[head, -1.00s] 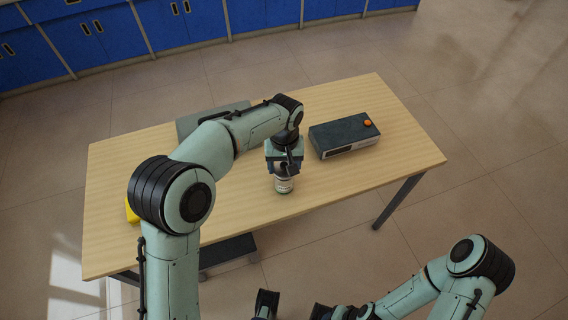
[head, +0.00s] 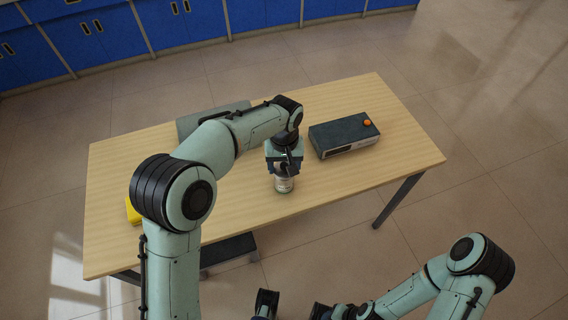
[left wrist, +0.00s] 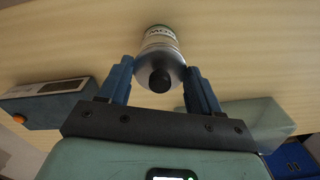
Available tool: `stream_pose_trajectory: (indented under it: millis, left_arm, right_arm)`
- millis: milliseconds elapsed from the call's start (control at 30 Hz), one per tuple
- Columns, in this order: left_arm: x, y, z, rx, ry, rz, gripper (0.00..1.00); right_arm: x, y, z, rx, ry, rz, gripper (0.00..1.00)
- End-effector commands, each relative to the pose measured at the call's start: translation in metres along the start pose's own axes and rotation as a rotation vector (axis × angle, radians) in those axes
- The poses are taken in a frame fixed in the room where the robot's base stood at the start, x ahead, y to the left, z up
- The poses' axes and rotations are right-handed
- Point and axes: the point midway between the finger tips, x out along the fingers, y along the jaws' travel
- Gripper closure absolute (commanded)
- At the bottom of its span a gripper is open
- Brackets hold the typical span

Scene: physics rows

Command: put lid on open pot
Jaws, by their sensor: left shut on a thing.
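A small pot (head: 284,184) with a printed label stands upright on the table (head: 345,182), directly below my left gripper (head: 284,164). In the left wrist view the pot (left wrist: 158,36) shows beyond the fingers. A grey lid (left wrist: 158,63) with a round black knob is between the blue fingers of my left gripper (left wrist: 160,82), which is shut on it. The lid lines up with the pot's top; I cannot tell whether it is fully seated. My right gripper (head: 294,308) is low at the bottom edge, fingers apart and empty.
A dark grey box (head: 340,138) with an orange knob (head: 368,122) stands right of the pot. A grey flat-topped thing (head: 190,125) is partly hidden behind my left arm. A yellow thing (head: 132,212) lies at the left edge. The table's front right is clear.

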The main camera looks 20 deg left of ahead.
Motion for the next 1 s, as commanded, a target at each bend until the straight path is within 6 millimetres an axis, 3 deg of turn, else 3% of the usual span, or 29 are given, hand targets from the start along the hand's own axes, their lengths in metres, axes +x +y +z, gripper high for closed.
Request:
stream_pose_trajectory:
  millis: [900, 933, 1000]
  left_arm:
    - [0.0008, -0.0001, 0.0002, 0.000, 0.000, 0.000, 0.66]
    - [0.0008, -0.0001, 0.0002, 0.000, 0.000, 0.000, 0.30]
    - [0.0008, 0.0000, 0.0003, 0.000, 0.000, 0.000, 0.07]
  right_arm:
    - [-0.0031, -0.0011, 0.0000, 0.000, 0.001, 0.000, 0.57]
    - [-0.0031, -0.0011, 0.0000, 0.000, 0.001, 0.000, 0.57]
    - [-0.0031, -0.0011, 0.0000, 0.000, 0.001, 0.000, 0.57]
